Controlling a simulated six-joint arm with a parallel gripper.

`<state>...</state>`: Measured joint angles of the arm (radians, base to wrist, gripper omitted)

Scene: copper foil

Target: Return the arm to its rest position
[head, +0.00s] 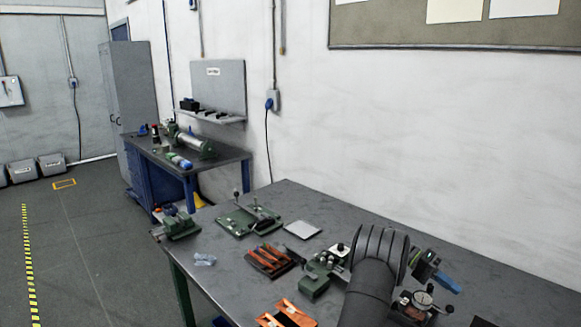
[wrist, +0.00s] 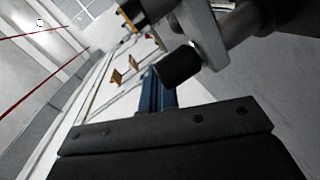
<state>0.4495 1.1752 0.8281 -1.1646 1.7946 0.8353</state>
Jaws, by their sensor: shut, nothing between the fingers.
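My gripper (head: 455,288) shows in the head view at the right, above the bench, with blue fingers pointing right and down from a dark green and black body. My dark grey arm rises from the bottom edge and bends in front of the bench. In the wrist view the blue fingers (wrist: 152,80) lie close together beyond a dark plate, shut with nothing between them. A black cylinder on a metal bracket covers part of them. The wrist view is tilted, and I see no object touching the fingers.
The grey bench (head: 225,267) carries a green vise (head: 180,226), a green plate fixture (head: 248,219), a grey sheet (head: 303,230), an orange-slotted tray (head: 270,261), an orange holder (head: 286,316), a green block fixture (head: 315,284) and a dial gauge (head: 421,300) near my arm. A white wall (head: 430,150) stands behind.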

